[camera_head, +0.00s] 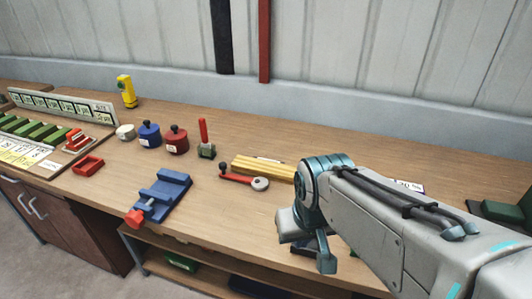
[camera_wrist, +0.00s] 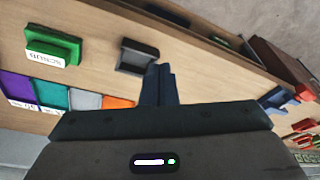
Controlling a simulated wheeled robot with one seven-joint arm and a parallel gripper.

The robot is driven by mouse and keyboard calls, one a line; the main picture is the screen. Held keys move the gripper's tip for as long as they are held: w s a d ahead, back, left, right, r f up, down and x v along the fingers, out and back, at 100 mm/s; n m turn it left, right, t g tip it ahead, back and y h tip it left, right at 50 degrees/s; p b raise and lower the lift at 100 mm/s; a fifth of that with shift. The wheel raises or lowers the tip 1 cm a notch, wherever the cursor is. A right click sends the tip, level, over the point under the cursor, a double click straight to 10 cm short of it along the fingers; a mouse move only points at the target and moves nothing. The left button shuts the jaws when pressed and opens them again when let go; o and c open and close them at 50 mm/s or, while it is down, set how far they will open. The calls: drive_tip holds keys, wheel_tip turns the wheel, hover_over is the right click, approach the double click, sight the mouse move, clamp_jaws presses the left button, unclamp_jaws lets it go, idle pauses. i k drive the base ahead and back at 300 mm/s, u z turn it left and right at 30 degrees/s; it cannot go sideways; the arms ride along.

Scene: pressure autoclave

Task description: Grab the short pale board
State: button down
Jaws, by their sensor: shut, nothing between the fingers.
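Pale yellow wooden pieces (camera_head: 262,168) lie near the middle of the bench in the head view, left of my wrist. They look like boards side by side, their right end close to or behind my arm. I cannot tell which is the short one. My gripper (camera_wrist: 158,80) shows in the wrist view with its dark fingers together and nothing between them. In the head view, my arm hides part of the bench, and the fingertips are hard to make out. No pale board is clear in the wrist view.
A red-handled tool (camera_head: 240,178) lies just in front of the boards. A blue vise (camera_head: 160,195) stands front left, with blue (camera_head: 149,134) and red (camera_head: 176,139) pots behind it. The wrist view shows a green block (camera_wrist: 53,45), a dark open box (camera_wrist: 138,57) and coloured cards.

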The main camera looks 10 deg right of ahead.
sight(282, 173)
drive_tip(key=k, duration=0.6)
drive_tip(key=u, duration=0.5)
drive_tip(key=i, duration=1)
drive_tip(key=z, duration=0.35)
